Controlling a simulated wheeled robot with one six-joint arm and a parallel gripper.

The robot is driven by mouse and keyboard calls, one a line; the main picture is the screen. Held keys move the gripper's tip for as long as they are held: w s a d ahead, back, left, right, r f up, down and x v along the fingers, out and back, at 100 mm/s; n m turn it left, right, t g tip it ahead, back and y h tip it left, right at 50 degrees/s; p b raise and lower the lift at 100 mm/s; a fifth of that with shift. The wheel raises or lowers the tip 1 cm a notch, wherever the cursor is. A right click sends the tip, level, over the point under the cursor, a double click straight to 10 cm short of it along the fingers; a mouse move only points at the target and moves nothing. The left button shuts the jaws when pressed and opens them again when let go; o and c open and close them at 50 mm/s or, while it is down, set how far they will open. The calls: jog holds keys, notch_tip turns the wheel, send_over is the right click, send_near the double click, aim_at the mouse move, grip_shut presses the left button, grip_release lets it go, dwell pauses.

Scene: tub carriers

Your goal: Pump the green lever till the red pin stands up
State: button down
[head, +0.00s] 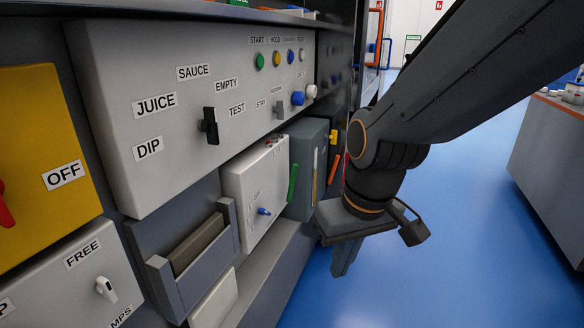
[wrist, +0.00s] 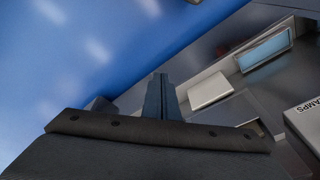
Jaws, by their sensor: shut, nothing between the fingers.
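The green lever (head: 293,183) is a slim bar on the front of a dark grey box (head: 308,150), in the middle of the head view. It leans slightly from upright. I cannot make out the red pin for certain; a red bar (head: 333,169) shows just right of the box. My gripper (head: 343,264) points down, to the right of the lever and lower, over the blue floor. Its fingers are together, empty and apart from the lever. The wrist view shows the closed fingers (wrist: 158,97) but not the lever.
A white box with a blue toggle (head: 264,211) stands left of the lever. A panel with a black selector (head: 208,126) hangs above. A grey holder (head: 160,281) juts out at lower left. Blue floor (head: 465,200) is open on the right, before another unit (head: 548,150).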

jog(key=w+a+f+n+t+y+p, duration=0.1)
jog(key=w+a+n+t, duration=0.15)
jog(key=w, duration=0.65)
jog(key=w+a+f+n+t, duration=0.1)
jog(key=w+a+f+t, duration=0.2)
jog(key=w, duration=0.5)
jog(key=n+t+p, duration=0.1)
jog(key=n+t, duration=0.4)
jog(key=t, duration=0.3)
send_near(292, 184)
notch_tip(292, 184, up, 2)
jog(key=s, duration=0.2)
jog(key=n+t, duration=0.2)
jog(key=t, duration=0.1)
jog(key=r+n+t+p, duration=0.1)
jog(key=shift+a+t+y, duration=0.25)
jog(key=shift+a+y, duration=0.15)
jog(key=x, duration=1)
jog(key=shift+b, duration=0.3)
